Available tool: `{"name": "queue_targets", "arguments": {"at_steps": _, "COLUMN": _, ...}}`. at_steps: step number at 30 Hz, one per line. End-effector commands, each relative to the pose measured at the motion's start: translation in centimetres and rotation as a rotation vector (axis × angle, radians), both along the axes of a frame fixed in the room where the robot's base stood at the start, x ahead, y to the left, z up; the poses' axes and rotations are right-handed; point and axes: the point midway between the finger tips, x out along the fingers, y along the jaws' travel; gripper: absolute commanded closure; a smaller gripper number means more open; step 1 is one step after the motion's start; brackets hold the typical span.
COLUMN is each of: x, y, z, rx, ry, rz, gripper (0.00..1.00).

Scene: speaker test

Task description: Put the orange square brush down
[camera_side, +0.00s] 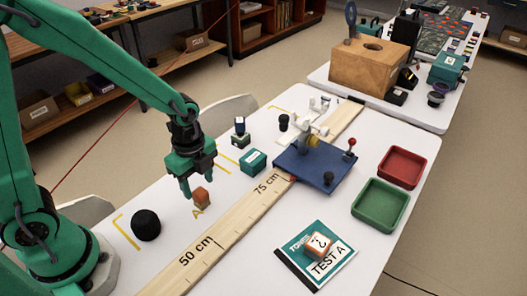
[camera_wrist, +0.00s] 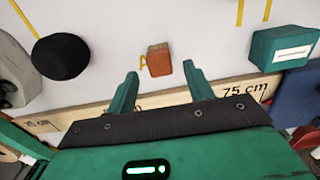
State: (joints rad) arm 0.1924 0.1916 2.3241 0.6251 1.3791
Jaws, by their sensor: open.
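The orange square brush (camera_side: 202,198) is a small block with an orange-brown body. It appears to stand upright on the white table beside a yellow letter A mark. My gripper (camera_side: 198,187) is open just above and beside it. In the wrist view, the brush (camera_wrist: 158,60) shows between and slightly beyond the two spread fingertips of my gripper (camera_wrist: 160,73), with visible gaps on both sides. I cannot tell the exact height of the fingertips over the table.
A black ball (camera_side: 146,225) sits left of the brush. A wooden ruler board (camera_side: 222,229) runs alongside. A teal box (camera_side: 253,161) and blue platform (camera_side: 313,167) stand to the right. Green (camera_side: 380,205) and red (camera_side: 402,167) trays lie farther right.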

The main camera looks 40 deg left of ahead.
Motion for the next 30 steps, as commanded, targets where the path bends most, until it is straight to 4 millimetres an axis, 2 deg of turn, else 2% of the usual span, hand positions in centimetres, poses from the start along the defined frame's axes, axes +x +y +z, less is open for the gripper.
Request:
{"name": "queue_targets", "arguments": {"at_steps": 9, "x": 0.0, "y": 0.0, "z": 4.6, "rx": -0.001, "ry": -0.003, "rz": 0.0, "gripper": 0.48}}
{"name": "queue_targets", "arguments": {"at_steps": 15, "x": 0.0, "y": 0.0, "z": 6.8, "rx": 0.0, "ry": -0.002, "rz": 0.0, "gripper": 0.48}}
{"name": "queue_targets", "arguments": {"at_steps": 21, "x": 0.0, "y": 0.0, "z": 7.9, "rx": 0.0, "ry": 0.0, "rz": 0.0, "gripper": 0.48}}
{"name": "queue_targets", "arguments": {"at_steps": 30, "x": 0.0, "y": 0.0, "z": 7.9, "rx": 0.0, "ry": 0.001, "rz": 0.0, "gripper": 0.48}}
